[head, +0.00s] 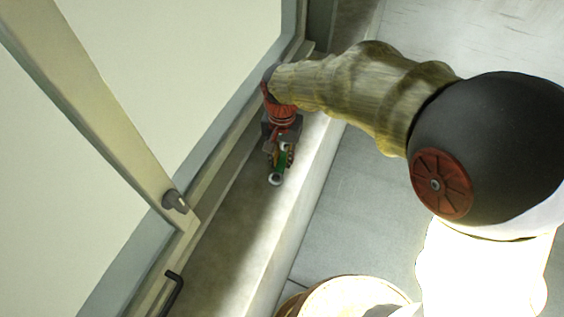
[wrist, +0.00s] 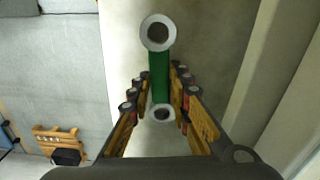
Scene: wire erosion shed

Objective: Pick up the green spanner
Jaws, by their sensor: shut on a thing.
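The green spanner (wrist: 158,75) has a green shank and pale ring ends. In the wrist view it lies between the fingers of my gripper (wrist: 160,98), with one ring end beyond the fingertips and the other between the fingers. My gripper is shut on the shank. In the head view my gripper (head: 281,158) points down over the concrete ledge by the window, and the spanner's lower ring end (head: 276,179) shows just below the fingertips. Most of the shank is hidden there by the fingers. I cannot tell whether the spanner touches the ledge.
The ledge (head: 226,243) is otherwise bare. A framed window with a latch (head: 175,201) and a dark handle (head: 172,293) stands along its left side. Grey floor (head: 350,215) lies to the right, with a round pale-topped thing (head: 345,296) at the bottom.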

